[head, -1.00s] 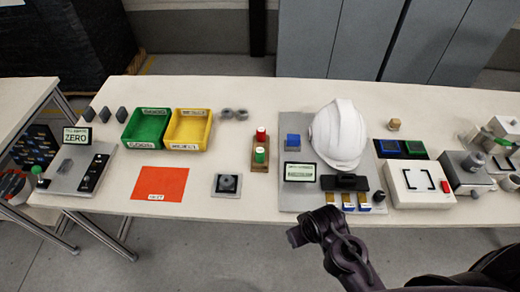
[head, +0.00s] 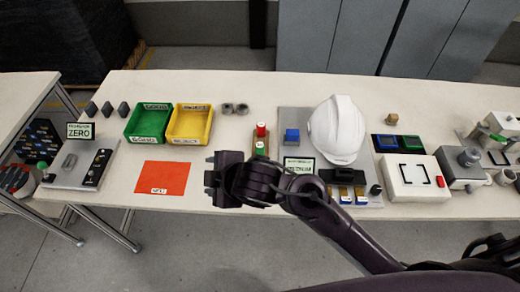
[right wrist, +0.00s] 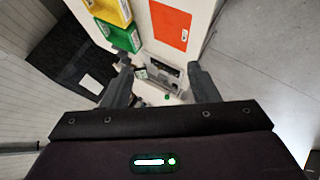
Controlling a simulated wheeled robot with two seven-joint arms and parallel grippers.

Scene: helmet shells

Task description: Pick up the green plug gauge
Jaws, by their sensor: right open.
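The green plug gauge (head: 260,149) stands in a small wooden stand in the middle of the table, in front of a red plug gauge (head: 261,131). Its lower part and the front of the stand are hidden by my right arm in the head view. My right gripper (head: 213,180) is over the table's front part, left of and nearer than the green gauge. In the right wrist view its two fingers (right wrist: 162,85) are spread with nothing between them. The plug gauges do not show there. My left gripper is not in view.
A green bin (head: 148,124) and a yellow bin (head: 190,125) stand left of the gauges. An orange mat (head: 162,178) lies in front of them. A white helmet shell (head: 337,130) and a small display (head: 299,165) stand to the right. Grey rings (head: 235,108) lie behind.

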